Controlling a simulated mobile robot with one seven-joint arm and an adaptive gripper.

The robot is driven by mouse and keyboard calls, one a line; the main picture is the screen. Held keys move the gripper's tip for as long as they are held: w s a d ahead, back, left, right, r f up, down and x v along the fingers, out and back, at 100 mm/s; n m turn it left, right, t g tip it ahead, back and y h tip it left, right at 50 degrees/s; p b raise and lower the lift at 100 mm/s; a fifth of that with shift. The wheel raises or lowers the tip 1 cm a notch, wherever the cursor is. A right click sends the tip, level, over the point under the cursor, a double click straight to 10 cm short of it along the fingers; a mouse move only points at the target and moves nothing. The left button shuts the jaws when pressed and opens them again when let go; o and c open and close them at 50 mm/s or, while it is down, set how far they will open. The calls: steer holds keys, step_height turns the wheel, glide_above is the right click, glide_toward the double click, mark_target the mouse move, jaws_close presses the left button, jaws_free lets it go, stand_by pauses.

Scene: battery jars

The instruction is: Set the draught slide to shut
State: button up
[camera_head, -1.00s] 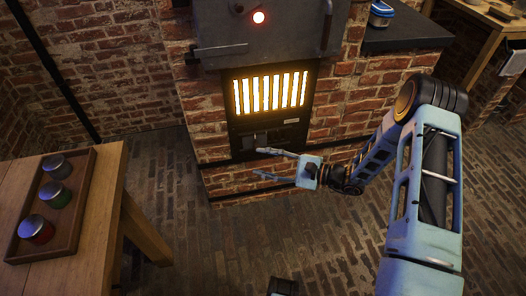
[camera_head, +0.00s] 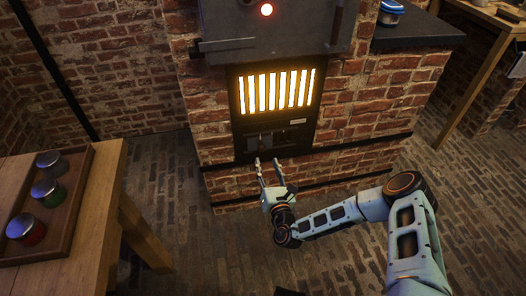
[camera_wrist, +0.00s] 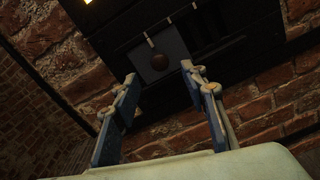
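The draught slide (camera_head: 263,141) is in the dark panel below the glowing slotted grate (camera_head: 275,90) of the brick stove. The slide's exact setting is hard to tell.
A wooden table (camera_head: 103,205) at the left bears a tray (camera_head: 72,211) with several lidded jars. A dark counter (camera_head: 415,38) with a blue-lidded container (camera_head: 390,12) is at the right. The brick floor between is clear.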

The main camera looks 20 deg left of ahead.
mark_target(262, 150)
steer(key=b+x, duration=0.2)
steer(key=x, duration=0.6)
steer(key=shift+a, duration=0.15)
jaws_close()
